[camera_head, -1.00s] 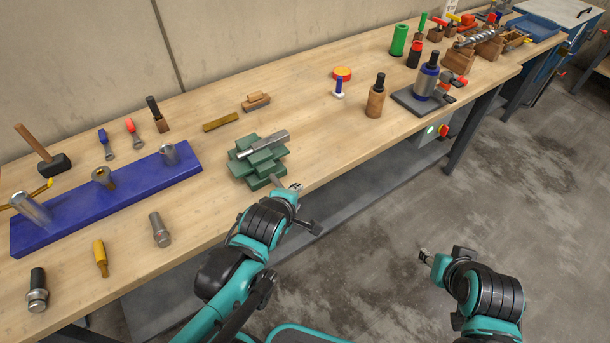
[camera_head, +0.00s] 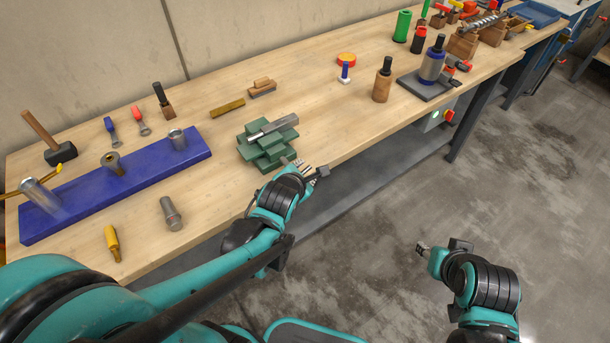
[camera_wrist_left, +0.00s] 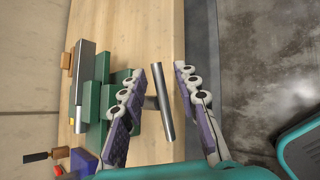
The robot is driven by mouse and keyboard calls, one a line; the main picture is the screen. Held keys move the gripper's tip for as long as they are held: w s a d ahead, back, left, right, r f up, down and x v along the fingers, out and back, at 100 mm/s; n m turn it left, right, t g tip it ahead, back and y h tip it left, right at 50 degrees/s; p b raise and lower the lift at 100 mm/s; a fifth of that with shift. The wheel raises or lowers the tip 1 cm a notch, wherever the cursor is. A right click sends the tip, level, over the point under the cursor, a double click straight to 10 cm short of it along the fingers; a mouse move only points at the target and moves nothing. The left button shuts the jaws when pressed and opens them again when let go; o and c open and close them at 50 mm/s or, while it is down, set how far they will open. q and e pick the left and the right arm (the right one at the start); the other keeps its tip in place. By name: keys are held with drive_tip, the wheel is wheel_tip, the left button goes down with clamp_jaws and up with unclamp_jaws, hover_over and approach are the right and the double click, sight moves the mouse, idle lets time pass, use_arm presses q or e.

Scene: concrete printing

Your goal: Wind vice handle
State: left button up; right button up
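The green vice (camera_head: 266,146) stands near the front edge of the wooden bench, with a silver metal bar (camera_head: 272,127) across its top. In the left wrist view the vice (camera_wrist_left: 93,105) is at the left. Its silver handle bar (camera_wrist_left: 163,100) lies between the two fingers of my left gripper (camera_wrist_left: 158,112). The fingers are apart, and a gap shows on the handle's right side; whether the left finger touches it I cannot tell. In the head view my left gripper (camera_head: 303,170) is at the vice's front. My right gripper (camera_head: 424,249) is over the floor, away from the bench; its fingers are too small to judge.
A blue rack (camera_head: 140,180) with metal cylinders lies left of the vice. A mallet (camera_head: 58,150), a yellow-handled tool (camera_head: 112,243) and a metal piece (camera_head: 171,213) lie around it. A wooden cylinder (camera_head: 382,82) and a grey stand (camera_head: 425,86) are to the right.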

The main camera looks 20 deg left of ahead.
use_arm(q)
drive_tip(key=shift+w+f, duration=0.2)
drive_tip(key=shift+w, duration=0.1)
clamp_jaws()
drive_tip(key=shift+g+y+p, duration=0.3)
drive_tip(key=shift+g+p, duration=0.2)
drive_tip(key=shift+p, duration=0.05)
drive_tip(key=shift+d+f+m+g+y+p, duration=0.1)
drive_tip(key=shift+f+m+g+y+p, duration=0.1)
drive_tip(key=shift+m+g+y+p, duration=0.3)
drive_tip(key=shift+f+m+g+y, duration=0.3)
drive_tip(key=shift+g+y, duration=0.1)
drive_tip(key=shift+g, duration=0.5)
drive_tip(key=shift+f+g+y, duration=0.2)
drive_tip(key=shift+g+y, duration=0.2)
drive_tip(key=shift+g, duration=0.4)
